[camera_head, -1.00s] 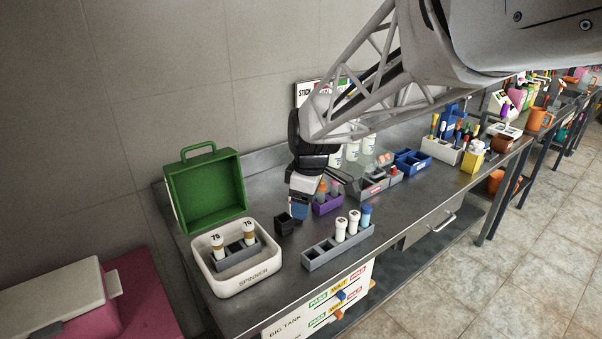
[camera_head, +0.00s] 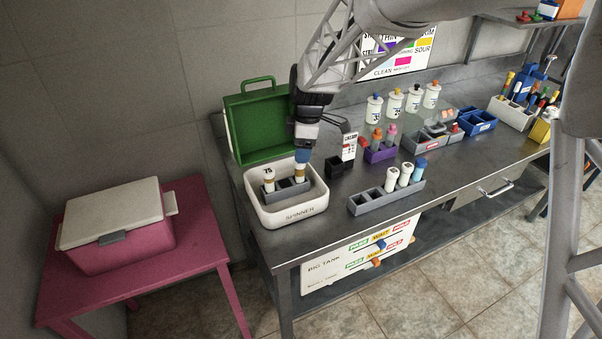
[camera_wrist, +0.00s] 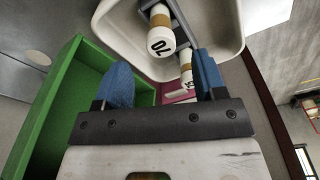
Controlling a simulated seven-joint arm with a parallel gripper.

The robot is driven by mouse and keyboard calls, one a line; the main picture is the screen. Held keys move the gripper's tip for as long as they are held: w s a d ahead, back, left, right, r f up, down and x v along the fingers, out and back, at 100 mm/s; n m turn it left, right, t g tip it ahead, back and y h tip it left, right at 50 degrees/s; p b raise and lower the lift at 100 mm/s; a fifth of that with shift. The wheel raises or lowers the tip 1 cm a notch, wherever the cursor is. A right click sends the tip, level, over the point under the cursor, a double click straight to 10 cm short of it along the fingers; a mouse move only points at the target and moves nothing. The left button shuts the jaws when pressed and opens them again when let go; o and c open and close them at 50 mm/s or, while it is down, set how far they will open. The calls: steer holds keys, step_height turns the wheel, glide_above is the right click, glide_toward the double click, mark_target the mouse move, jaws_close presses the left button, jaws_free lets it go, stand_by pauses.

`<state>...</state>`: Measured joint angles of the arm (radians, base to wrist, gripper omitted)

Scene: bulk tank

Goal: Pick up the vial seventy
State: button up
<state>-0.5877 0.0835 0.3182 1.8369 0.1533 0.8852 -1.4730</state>
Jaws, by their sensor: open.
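The vial seventy (camera_wrist: 160,42) has a white cap marked 70 and a tan band. It stands in the grey rack inside the white spinner (camera_head: 283,215), and it also shows in the head view (camera_head: 299,173). A second vial (camera_head: 268,180), marked 75, stands to its left in the same rack, and in the wrist view (camera_wrist: 186,72) it is partly hidden by a finger. My gripper (camera_head: 302,157) is open, with its blue fingers (camera_wrist: 162,66) pointing down just above the vial seventy. I cannot tell whether they touch it.
The spinner's green lid (camera_head: 262,125) stands open behind my gripper. A small black holder (camera_head: 337,167) is close on the right. A grey rack (camera_head: 388,198) with white and blue-capped vials stands further right. A pink cooler (camera_head: 122,232) is on the pink table at left.

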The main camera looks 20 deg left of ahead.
mark_target(299, 169)
steer(key=shift+f, duration=0.15)
steer(key=shift+a+f, duration=0.1)
steer(key=shift+f, duration=1.05)
steer(key=shift+s+f, duration=0.1)
steer(key=shift+f, duration=0.05)
steer(key=shift+s+a+f, duration=0.1)
steer(key=shift+a+f, duration=0.05)
steer(key=shift+f, duration=1.1)
steer(key=shift+s+a+f, duration=0.1)
steer(key=shift+f, duration=1.1)
steer(key=shift+w, duration=0.1)
steer(key=c, duration=1)
steer(key=shift+r, duration=0.15)
step_height(299, 169, up, 10)
steer(key=shift+f, duration=0.1)
